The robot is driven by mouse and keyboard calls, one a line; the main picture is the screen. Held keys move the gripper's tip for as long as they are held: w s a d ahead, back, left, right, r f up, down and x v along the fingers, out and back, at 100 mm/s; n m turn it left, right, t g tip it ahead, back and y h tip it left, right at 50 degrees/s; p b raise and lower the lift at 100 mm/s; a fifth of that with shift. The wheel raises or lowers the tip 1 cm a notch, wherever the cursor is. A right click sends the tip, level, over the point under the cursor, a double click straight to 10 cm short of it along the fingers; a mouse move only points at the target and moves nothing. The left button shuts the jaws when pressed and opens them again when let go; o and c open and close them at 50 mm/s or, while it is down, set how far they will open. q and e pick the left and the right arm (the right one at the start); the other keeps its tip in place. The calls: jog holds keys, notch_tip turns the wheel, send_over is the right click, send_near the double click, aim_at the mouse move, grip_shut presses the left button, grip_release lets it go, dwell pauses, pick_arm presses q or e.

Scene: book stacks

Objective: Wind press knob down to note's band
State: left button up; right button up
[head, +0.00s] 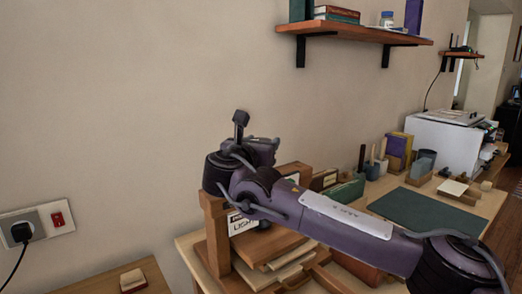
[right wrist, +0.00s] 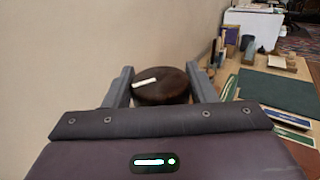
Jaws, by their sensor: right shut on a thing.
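The press (head: 217,237) is a wooden frame at the table's left end in the head view, partly hidden behind my right arm. A white note (head: 240,223) reading "LIGHT" shows at its front, with its upper part covered by my arm. The press knob (right wrist: 168,92) is round, dark brown and has a white mark on top, pointing left and slightly down in the right wrist view. My right gripper (right wrist: 159,84) is shut on the knob, one grey finger on each side. In the head view my wrist hides the knob. My left gripper is not in view.
Boards and papers lie at the press's base. A green mat (head: 428,214) lies on the table (head: 484,211) to the right, with small holders behind it. A shelf (head: 350,31) hangs on the wall above. A socket (head: 36,222) is at left.

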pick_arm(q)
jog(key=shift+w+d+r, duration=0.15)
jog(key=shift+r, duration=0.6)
pick_arm(e)
jog(key=shift+r+m+g+h, duration=0.3)
jog(key=shift+m+g+h, duration=0.3)
jog(key=shift+h, duration=0.4)
jog(key=o, duration=1)
jog(key=shift+c, duration=0.2)
jog(key=shift+f, duration=0.15)
jog(key=shift+s+a+f, duration=0.1)
jog(key=shift+s+a, duration=0.05)
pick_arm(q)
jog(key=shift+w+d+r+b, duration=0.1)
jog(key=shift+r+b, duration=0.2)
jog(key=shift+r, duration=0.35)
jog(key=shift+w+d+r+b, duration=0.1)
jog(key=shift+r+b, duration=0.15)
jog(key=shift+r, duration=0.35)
pick_arm(e)
jog(key=v, duration=0.7)
jog(key=shift+s, duration=0.2)
